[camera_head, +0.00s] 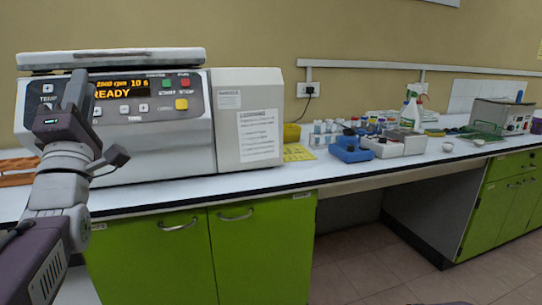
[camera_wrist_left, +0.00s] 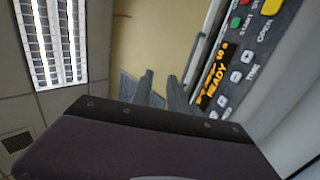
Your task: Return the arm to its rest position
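My left arm comes in from the left in the head view, raised in front of the centrifuge-like machine (camera_head: 150,135). My left gripper (camera_head: 79,76) points upward before the machine's control panel, covering part of it. In the left wrist view the two fingers of the left gripper (camera_wrist_left: 161,76) stand apart with a narrow empty gap between them. The machine's display reads READY, and its panel (camera_wrist_left: 225,75) also shows at the right of the wrist view. The lid (camera_head: 110,59) on top of the machine looks closed. My right gripper is not in view.
The white bench (camera_head: 300,178) runs to the right above green cupboards (camera_head: 262,250). Blue racks (camera_head: 350,150), several vials, a spray bottle (camera_head: 411,112) and another instrument (camera_head: 500,115) stand farther right. A ceiling light (camera_wrist_left: 52,40) shows in the wrist view.

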